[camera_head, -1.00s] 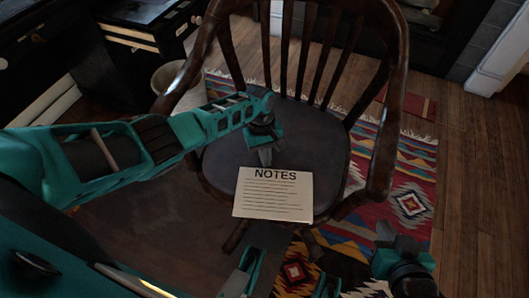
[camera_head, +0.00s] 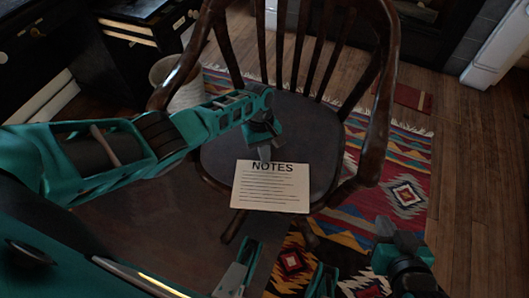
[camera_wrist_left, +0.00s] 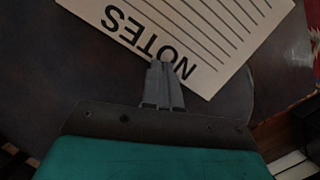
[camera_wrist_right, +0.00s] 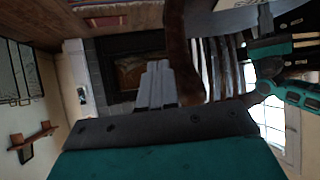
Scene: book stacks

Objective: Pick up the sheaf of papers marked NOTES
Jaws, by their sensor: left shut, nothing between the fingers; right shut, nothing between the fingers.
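The sheaf of papers marked NOTES (camera_head: 270,190) lies flat on the front part of the dark chair seat (camera_head: 300,130), its front edge at or past the seat's edge. It also shows upside down in the left wrist view (camera_wrist_left: 215,30). My left gripper (camera_head: 268,155) is shut and empty, its fingertips at the far edge of the sheaf by the heading. In the left wrist view its fingertips (camera_wrist_left: 165,66) overlap the sheaf's edge; I cannot tell whether they touch it. My right gripper (camera_wrist_right: 157,66) is shut and empty, pointing away from the sheaf.
The wooden chair's armrest (camera_head: 376,130) and spindled back (camera_head: 320,55) surround the seat. A patterned rug (camera_head: 405,190) lies on the wood floor beneath. A pale basket (camera_head: 180,80) stands behind the chair at left. A dark cabinet (camera_head: 145,30) is at upper left.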

